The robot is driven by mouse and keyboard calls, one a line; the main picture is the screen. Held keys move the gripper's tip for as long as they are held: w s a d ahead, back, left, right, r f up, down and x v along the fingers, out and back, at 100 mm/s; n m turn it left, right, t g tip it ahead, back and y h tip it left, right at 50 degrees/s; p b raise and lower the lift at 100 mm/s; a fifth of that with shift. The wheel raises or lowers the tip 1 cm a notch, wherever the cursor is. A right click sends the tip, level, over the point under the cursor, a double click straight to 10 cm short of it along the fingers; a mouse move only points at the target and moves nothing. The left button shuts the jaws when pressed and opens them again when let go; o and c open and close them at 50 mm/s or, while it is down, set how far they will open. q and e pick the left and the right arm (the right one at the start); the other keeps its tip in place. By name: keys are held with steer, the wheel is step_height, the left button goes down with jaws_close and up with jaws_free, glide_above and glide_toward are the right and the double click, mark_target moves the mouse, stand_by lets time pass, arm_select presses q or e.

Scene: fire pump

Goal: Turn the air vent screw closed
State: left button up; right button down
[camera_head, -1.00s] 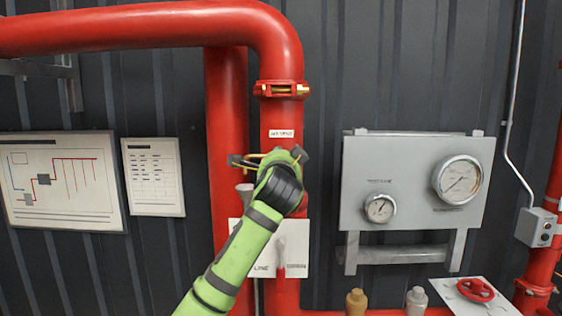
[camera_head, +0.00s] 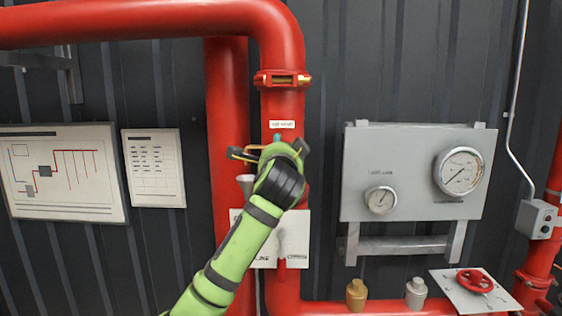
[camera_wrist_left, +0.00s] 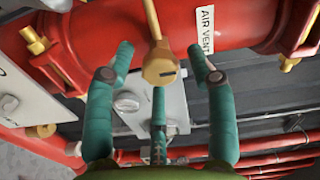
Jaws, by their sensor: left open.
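The air vent screw is a brass head with a dark slot (camera_wrist_left: 162,70) on a short brass stem in the left wrist view. It sticks out from the red pipe beside the white AIR VENT label (camera_wrist_left: 206,30). My left gripper (camera_wrist_left: 161,50) is open, its teal fingers on either side of the screw, apart from it in the picture. A further teal finger shows below the screw. In the head view my left gripper (camera_head: 271,148) is in front of the vertical red pipe (camera_head: 283,107), just below the label, and hides the screw. My right gripper is out of view.
A white plate with a lever (camera_head: 296,240) is on the pipe below my gripper. A grey gauge panel (camera_head: 410,150) stands to the right. A red handwheel (camera_head: 475,281) and two small bottle-shaped fittings (camera_head: 356,295) are at lower right.

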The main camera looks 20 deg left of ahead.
arm_select(q)
steer(key=v, duration=1)
steer(key=shift+s, duration=0.25)
